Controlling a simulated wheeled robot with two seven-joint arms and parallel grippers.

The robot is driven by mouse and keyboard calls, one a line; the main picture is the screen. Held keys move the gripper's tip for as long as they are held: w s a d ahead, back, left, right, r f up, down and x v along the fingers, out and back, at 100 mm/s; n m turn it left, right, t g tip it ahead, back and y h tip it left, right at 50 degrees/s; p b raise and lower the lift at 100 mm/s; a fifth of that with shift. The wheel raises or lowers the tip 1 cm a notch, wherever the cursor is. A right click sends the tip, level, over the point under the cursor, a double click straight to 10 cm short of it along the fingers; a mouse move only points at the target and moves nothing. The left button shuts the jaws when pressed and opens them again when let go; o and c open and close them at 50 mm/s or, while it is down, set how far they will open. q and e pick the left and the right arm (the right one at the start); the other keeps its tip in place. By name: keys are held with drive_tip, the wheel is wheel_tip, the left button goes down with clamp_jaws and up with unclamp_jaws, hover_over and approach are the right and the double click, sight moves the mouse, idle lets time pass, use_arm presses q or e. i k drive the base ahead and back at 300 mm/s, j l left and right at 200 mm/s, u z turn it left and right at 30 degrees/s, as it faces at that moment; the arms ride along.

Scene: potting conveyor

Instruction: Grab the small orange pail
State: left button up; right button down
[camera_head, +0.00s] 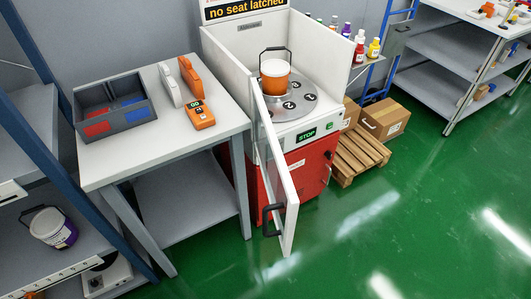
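A small orange pail (274,79) with a white upper band and a dark wire handle stands upright on a grey round turntable (318,84) inside a white-walled machine (303,138). Its handle is raised above the rim. The white door (276,172) of the machine stands swung open toward the front, with a dark handle near its lower end. The door's upper edge passes just in front of the pail's left side. Neither of my grippers is in view.
A white table (163,131) at the left holds a grey bin (114,118) and an orange handheld device (200,115). A pallet (352,160) with boxes stands right of the machine. A shelf at far left holds a purple-and-white pail (52,229). Green floor is clear at front right.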

sight(274, 74)
drive_tip(key=i+l, duration=0.2)
drive_tip(key=i+l+u, duration=0.15)
drive_tip(key=l, duration=0.25)
drive_tip(key=i+l, duration=0.25)
drive_tip(key=i+l+u, duration=0.1)
drive_tip(key=l, duration=0.3)
drive_tip(key=i+l, duration=0.25)
drive_tip(key=i+l+u, duration=0.15)
drive_tip(key=l, duration=0.3)
drive_tip(key=i+l, duration=0.2)
drive_tip(key=l, duration=0.15)
drive_tip(key=i+l+u, duration=0.1)
drive_tip(key=l, duration=0.25)
drive_tip(key=i, duration=0.05)
